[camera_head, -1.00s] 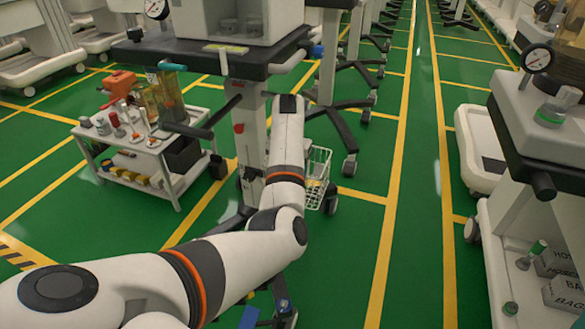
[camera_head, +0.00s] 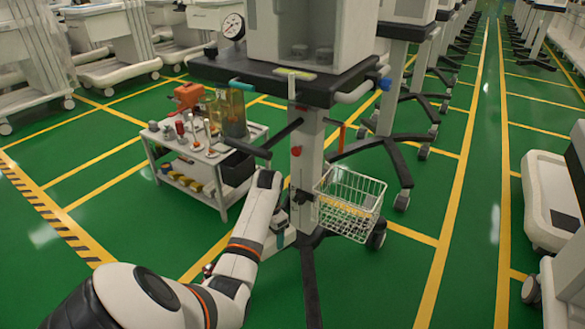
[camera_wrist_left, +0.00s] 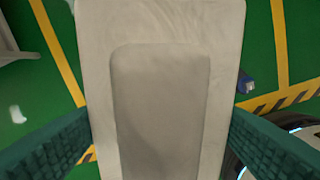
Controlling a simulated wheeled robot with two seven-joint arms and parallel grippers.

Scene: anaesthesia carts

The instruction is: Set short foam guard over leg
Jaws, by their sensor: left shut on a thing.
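My left gripper (camera_head: 280,226) is low in front of the cart column in the head view, small and partly hidden by its own wrist. In the left wrist view its two teal padded fingers (camera_wrist_left: 161,118) are shut on a pale grey-beige piece with a recessed rectangular face, which looks like the short foam guard (camera_wrist_left: 227,40). The piece fills the middle of that view. The near cart's black leg (camera_head: 310,285) runs along the floor towards me, right of the gripper; I see no guard on its visible part. My right gripper is not in view.
The near cart's column (camera_head: 308,150) carries a dark top (camera_head: 300,82) and a white wire basket (camera_head: 350,200) on its right. A white low trolley (camera_head: 205,155) with bottles stands left. Green floor (camera_head: 385,290) is clear at front right.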

